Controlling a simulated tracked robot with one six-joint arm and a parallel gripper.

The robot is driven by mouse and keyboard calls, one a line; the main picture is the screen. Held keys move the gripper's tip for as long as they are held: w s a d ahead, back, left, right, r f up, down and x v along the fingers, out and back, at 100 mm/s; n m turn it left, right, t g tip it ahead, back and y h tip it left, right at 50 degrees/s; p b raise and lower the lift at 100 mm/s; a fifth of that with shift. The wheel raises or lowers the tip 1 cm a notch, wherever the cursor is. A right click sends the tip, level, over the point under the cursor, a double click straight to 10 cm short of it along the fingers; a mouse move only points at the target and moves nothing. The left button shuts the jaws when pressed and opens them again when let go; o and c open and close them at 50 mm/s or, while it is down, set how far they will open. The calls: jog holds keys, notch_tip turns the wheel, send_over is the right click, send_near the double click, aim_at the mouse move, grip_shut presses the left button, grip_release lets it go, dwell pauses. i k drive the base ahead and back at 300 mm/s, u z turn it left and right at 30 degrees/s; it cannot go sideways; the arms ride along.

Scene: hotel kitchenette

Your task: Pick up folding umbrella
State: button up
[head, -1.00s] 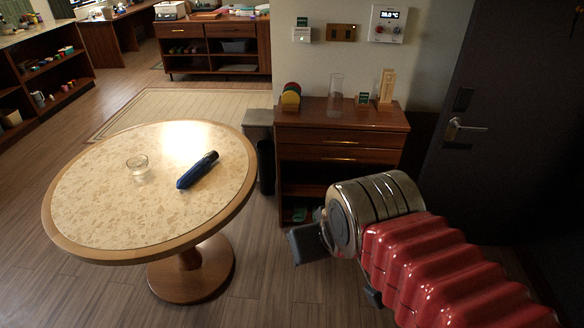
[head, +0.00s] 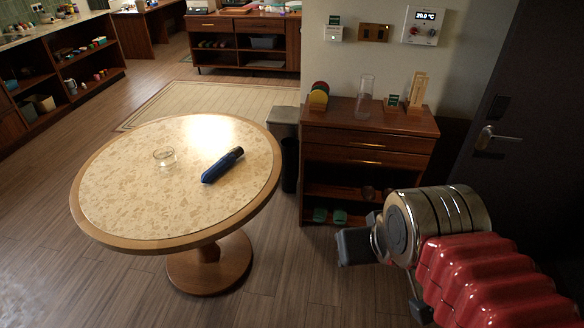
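The folding umbrella (head: 222,165) is dark blue with a black end. It lies closed on the round table (head: 130,215), right of the table's middle, tilted with its black end up and to the right. My gripper (head: 352,246) is at the lower right in the head view, to the right of the table and apart from the umbrella. Its finger is dark grey and seen from the side, so I cannot tell whether it is open or shut. Nothing shows in it.
A small glass bowl (head: 164,156) stands on the table left of the umbrella. A wooden cabinet (head: 368,140) stands behind my gripper, with coasters (head: 318,96) and a glass vase (head: 366,95) on top. A grey bin (head: 286,150) stands between table and cabinet. A dark door (head: 520,130) is at right.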

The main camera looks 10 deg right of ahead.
aim_at(226, 162)
jog(key=u, duration=0.05)
jog(key=i, duration=1)
jog(key=z, duration=0.05)
